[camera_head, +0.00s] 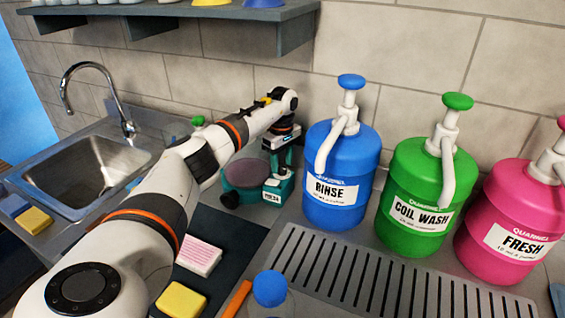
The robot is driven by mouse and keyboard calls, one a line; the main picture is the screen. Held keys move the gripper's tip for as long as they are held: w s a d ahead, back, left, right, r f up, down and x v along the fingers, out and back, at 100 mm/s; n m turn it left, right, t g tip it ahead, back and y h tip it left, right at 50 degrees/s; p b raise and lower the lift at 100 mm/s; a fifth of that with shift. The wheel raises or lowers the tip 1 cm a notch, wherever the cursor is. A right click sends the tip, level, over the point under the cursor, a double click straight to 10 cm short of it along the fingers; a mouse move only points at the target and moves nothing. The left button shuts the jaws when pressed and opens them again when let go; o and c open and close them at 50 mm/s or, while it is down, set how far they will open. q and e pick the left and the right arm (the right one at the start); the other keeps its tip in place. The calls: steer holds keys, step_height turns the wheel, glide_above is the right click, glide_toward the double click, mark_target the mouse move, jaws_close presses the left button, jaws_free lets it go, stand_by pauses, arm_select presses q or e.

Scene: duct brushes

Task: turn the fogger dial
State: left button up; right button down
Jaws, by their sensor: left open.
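A teal device (281,188) with a round purple-grey top (247,173) and a small white label stands on the counter, left of the blue jug. It seems to be the fogger, but the label is too small to read surely. A small dark round part (230,199) shows low on its front left; I cannot tell whether it is the dial. My left gripper (279,158) points down at the right rear of this device and is open. Its fingertips blend into the device, so I cannot tell whether they touch it. My right gripper is not in view.
Blue RINSE (339,160), green COIL WASH (421,175) and pink FRESH (512,210) pump jugs stand along the wall behind a slotted drain grate (390,280). A sink (85,175) lies left. A blue-capped bottle (270,289) and yellow sponge (181,300) are in front. A shelf (200,13) overhangs.

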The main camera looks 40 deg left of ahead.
arm_select(q)
steer(key=shift+f, duration=0.8)
steer(key=c, duration=1)
